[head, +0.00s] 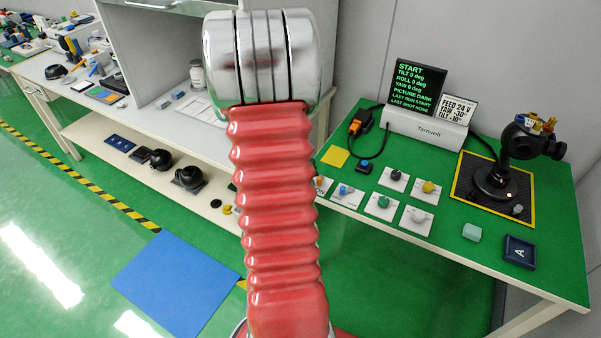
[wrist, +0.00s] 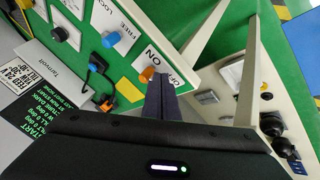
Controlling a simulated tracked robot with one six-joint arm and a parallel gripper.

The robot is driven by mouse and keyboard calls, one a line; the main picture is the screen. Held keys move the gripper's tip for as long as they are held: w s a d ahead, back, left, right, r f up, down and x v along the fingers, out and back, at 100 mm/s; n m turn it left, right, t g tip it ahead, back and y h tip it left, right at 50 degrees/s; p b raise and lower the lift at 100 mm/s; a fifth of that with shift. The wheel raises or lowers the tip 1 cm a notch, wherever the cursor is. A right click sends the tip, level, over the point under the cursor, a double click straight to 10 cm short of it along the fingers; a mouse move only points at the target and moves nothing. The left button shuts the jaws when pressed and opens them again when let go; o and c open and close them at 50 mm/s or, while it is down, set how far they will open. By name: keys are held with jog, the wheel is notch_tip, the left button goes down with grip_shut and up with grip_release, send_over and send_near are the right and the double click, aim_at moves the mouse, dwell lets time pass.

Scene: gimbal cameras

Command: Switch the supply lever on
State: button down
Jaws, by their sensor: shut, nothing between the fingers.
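The supply lever (wrist: 147,75) is a small orange handle on a white plate marked ON and OFF in the wrist view. In the head view the orange lever (head: 318,183) shows at the green bench's left front, partly hidden by my arm. I cannot tell which mark it points to. My gripper (wrist: 164,82) is in the wrist view, its dark fingers together and empty. The fingertips appear close beside the lever and its plate; I cannot tell whether they touch. In the head view my gripper is hidden behind my arm.
A blue lever (head: 344,190) marked LOCK and FREE sits beside the supply lever. Several knobs on white plates stand right of it. An orange plug and black cable (head: 358,124) lie behind. A display (head: 418,85) reads PICTURE DARK. The gimbal camera (head: 505,165) stands at right.

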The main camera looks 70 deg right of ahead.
jog(key=shift+s+d, duration=0.15)
jog(key=shift+d, duration=0.1)
jog(key=shift+w+d, duration=0.35)
jog(key=shift+d, duration=0.2)
jog(key=shift+w+a, duration=0.3)
jog(key=shift+a, duration=0.1)
jog(key=a+f+v, duration=0.1)
jog(key=v, duration=1)
jog(key=shift+w+a, duration=0.35)
jog(key=shift+a, duration=0.1)
dwell(0.4)
